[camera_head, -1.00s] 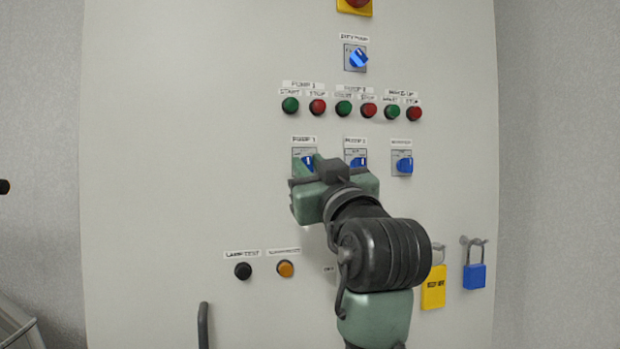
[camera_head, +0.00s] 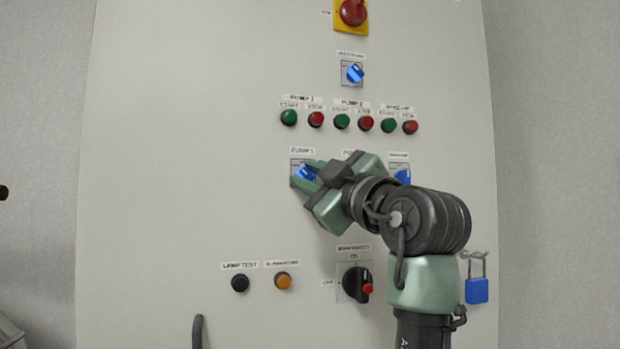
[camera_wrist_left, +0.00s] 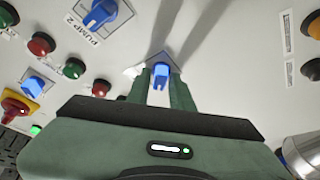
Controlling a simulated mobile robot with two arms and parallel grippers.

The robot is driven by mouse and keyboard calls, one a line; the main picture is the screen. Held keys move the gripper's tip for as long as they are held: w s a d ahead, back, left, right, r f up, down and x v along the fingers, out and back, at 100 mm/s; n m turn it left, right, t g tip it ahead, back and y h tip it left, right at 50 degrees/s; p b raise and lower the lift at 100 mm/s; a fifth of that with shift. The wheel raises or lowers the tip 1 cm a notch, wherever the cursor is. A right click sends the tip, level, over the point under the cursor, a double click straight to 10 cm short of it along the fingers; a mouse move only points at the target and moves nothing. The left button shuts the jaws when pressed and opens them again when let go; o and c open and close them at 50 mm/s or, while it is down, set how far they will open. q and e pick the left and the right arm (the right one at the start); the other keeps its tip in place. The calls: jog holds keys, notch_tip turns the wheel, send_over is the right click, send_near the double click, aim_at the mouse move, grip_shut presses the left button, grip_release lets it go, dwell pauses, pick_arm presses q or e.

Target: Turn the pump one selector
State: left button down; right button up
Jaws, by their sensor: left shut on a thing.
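The pump one selector (camera_head: 304,174) is a blue knob on a grey plate under the "PUMP 1" label. It also shows in the left wrist view (camera_wrist_left: 160,70), between my fingers. My left gripper (camera_head: 309,178) is shut on this knob, one green finger on each side, its body tilted and reaching in from the right. The knob looks turned at a slant, and part of its plate is hidden by the fingers. The pump two selector is hidden behind my gripper in the head view, but its blue knob (camera_wrist_left: 101,14) shows in the left wrist view. My right gripper is not in view.
A row of green and red buttons (camera_head: 341,122) sits above. Another blue selector (camera_head: 353,73) and a red knob on yellow (camera_head: 352,13) are higher. Below are a black button (camera_head: 240,283), an orange button (camera_head: 283,281) and a black rotary switch (camera_head: 356,283). A blue padlock (camera_head: 477,290) hangs right.

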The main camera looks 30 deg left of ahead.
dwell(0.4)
pick_arm(q)
jog(key=c, duration=1.4)
grip_release()
jog(key=shift+c, duration=0.2)
jog(key=shift+d+f, duration=0.2)
jog(key=shift+d, duration=0.05)
jog(key=b+v, duration=0.4)
jog(key=v, duration=0.3)
jog(key=shift+s+d+r, duration=0.1)
jog(key=shift+s, duration=0.05)
